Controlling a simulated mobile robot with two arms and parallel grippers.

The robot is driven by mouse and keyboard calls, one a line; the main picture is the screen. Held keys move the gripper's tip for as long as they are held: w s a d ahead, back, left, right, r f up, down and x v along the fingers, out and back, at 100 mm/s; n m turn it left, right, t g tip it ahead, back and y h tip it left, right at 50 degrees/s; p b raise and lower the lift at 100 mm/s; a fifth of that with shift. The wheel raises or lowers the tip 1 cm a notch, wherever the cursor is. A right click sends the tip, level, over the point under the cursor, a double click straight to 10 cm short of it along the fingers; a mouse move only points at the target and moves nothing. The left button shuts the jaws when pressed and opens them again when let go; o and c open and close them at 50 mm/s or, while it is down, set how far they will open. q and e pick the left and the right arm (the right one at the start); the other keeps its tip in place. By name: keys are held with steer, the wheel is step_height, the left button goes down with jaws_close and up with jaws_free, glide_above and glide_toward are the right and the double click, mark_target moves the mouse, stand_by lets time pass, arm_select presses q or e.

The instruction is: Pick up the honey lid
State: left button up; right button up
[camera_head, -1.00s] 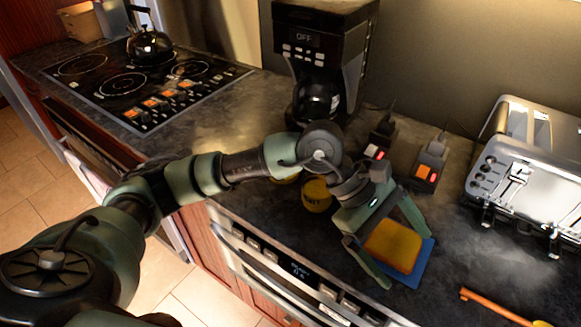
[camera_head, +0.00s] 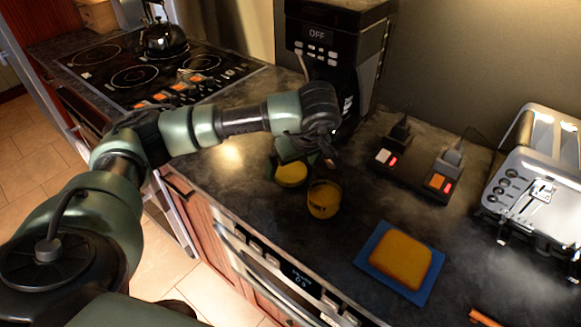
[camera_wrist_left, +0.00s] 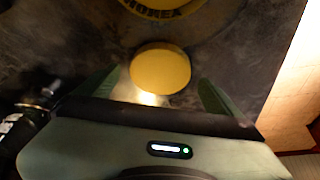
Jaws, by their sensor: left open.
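The honey lid (camera_head: 291,174) is a yellow disc on the dark counter, and it also shows in the left wrist view (camera_wrist_left: 160,68). My left gripper (camera_head: 291,164) is open and points down at the lid. In the left wrist view the lid lies between the two green fingers (camera_wrist_left: 157,88), with a gap on each side. The yellow honey jar (camera_head: 324,200) stands just right of the lid in the head view. Its lettered edge (camera_wrist_left: 163,8) is cut off at the top of the wrist view. My right gripper is not in view.
A coffee maker (camera_head: 335,50) stands behind the lid. A yellow-orange slab (camera_head: 401,260) lies on a blue board (camera_head: 368,258) to the right. Switch boxes (camera_head: 411,175) and a toaster (camera_head: 535,185) stand farther right. The cooktop (camera_head: 150,78) is at the left.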

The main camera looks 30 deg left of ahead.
arm_select(q)
steer(key=shift+x, duration=0.8)
steer(key=c, duration=1.5)
steer(key=shift+c, duration=0.2)
step_height(320, 180, up, 9)
steer(key=b, duration=0.2)
step_height(320, 180, up, 11)
steer(key=p, duration=0.2)
glide_above(292, 172)
